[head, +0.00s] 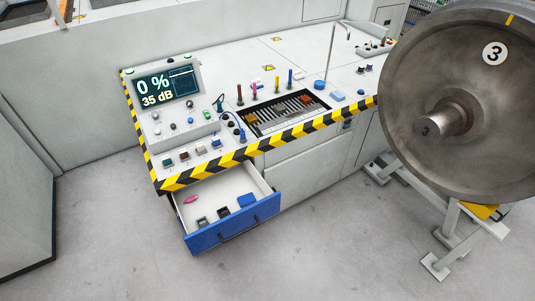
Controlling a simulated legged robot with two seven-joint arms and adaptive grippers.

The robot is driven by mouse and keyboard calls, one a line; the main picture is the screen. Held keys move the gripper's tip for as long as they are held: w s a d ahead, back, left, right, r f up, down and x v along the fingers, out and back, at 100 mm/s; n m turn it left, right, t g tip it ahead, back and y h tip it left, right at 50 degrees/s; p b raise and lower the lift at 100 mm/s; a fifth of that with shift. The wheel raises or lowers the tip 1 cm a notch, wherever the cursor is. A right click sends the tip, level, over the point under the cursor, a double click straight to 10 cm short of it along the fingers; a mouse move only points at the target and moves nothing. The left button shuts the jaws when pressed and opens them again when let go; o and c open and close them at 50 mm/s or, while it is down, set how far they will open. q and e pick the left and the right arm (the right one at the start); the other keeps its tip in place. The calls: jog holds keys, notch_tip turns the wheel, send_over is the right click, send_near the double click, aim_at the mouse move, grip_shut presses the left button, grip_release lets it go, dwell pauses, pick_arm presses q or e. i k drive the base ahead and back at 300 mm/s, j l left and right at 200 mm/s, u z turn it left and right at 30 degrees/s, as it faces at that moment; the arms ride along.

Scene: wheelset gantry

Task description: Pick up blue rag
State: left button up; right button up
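I cannot tell for sure which blue thing is the rag. A small blue item (247,200) lies at the right end inside the open drawer (236,226), which has a blue front. On the bench top, a flat light-blue piece (337,96) lies right of the slotted tray, with a small rounded blue piece (320,86) just behind it. None of these is being touched. Neither of my grippers shows in the head view.
The bench (288,60) has a yellow-black striped edge, a display panel (168,86) and a dark slotted tray (287,112) with upright handles behind it. The drawer also holds a pink item (191,199) and dark pieces. A large wheel (460,70) stands at right. Front floor is clear.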

aim_at(243, 201)
jog(key=i+l, duration=0.4)
jog(key=l, duration=0.2)
jog(key=i+l+u, duration=0.1)
jog(key=l, duration=0.25)
jog(key=i, duration=0.05)
